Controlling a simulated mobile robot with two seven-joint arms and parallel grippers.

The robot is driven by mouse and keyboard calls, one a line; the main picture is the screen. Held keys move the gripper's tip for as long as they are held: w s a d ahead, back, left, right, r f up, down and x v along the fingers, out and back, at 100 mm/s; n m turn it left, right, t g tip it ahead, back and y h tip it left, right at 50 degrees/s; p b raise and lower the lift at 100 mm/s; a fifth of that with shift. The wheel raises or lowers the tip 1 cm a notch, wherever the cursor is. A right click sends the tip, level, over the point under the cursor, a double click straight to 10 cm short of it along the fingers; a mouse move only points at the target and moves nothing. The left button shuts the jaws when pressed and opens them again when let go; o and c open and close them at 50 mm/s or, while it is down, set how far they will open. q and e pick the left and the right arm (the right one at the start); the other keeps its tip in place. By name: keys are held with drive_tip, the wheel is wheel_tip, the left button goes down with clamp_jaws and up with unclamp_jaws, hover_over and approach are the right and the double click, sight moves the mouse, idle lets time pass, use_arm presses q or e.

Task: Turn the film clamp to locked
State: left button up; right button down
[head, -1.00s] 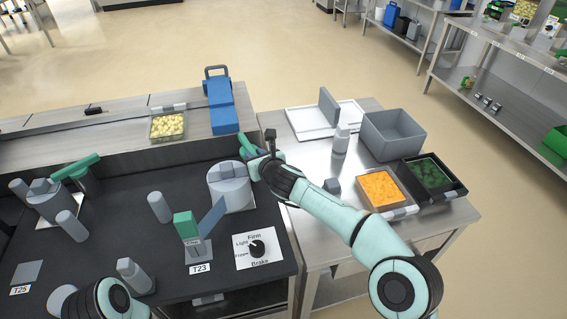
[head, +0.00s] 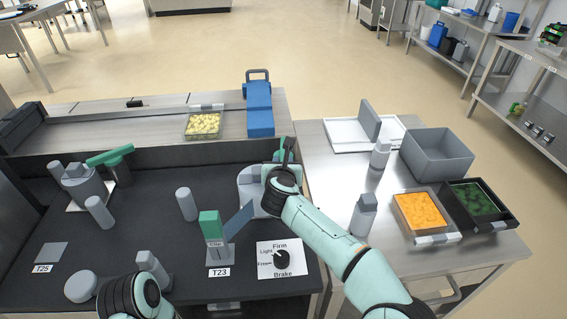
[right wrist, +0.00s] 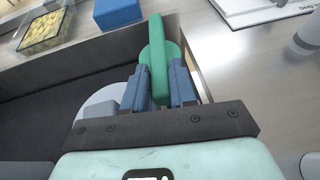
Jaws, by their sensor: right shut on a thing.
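A green lever (head: 278,155) sits at the back right of the round grey drum (head: 250,187) on the dark machine top; I take it to be the film clamp. My right gripper (head: 284,160) is at this lever. In the right wrist view, the green lever (right wrist: 158,62) stands between the blue fingers of the right gripper (right wrist: 164,85), which are shut on it. The drum is partly hidden by my right wrist. I cannot read a lock mark. My left arm shows at the bottom left, but its fingers do not.
A second green lever (head: 110,156) stands at the T25 station. A green-topped post (head: 210,225) and a dial plate (head: 281,259) are in front of the drum. A grey bottle (head: 364,215), orange tray (head: 420,212) and grey bin (head: 437,155) stand on the right table.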

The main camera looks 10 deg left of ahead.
drive_tip(key=c, duration=1)
unclamp_jaws()
drive_tip(key=shift+s+r, duration=0.2)
drive_tip(key=shift+s, duration=0.2)
use_arm(q)
drive_tip(key=shift+w+d+r+t+p, duration=0.1)
drive_tip(key=shift+w+r+t+p, duration=0.25)
drive_tip(key=shift+w+r, duration=0.4)
use_arm(e)
drive_tip(key=v, duration=1.2)
drive_tip(key=shift+s, duration=0.25)
drive_tip(key=shift+d, duration=0.15)
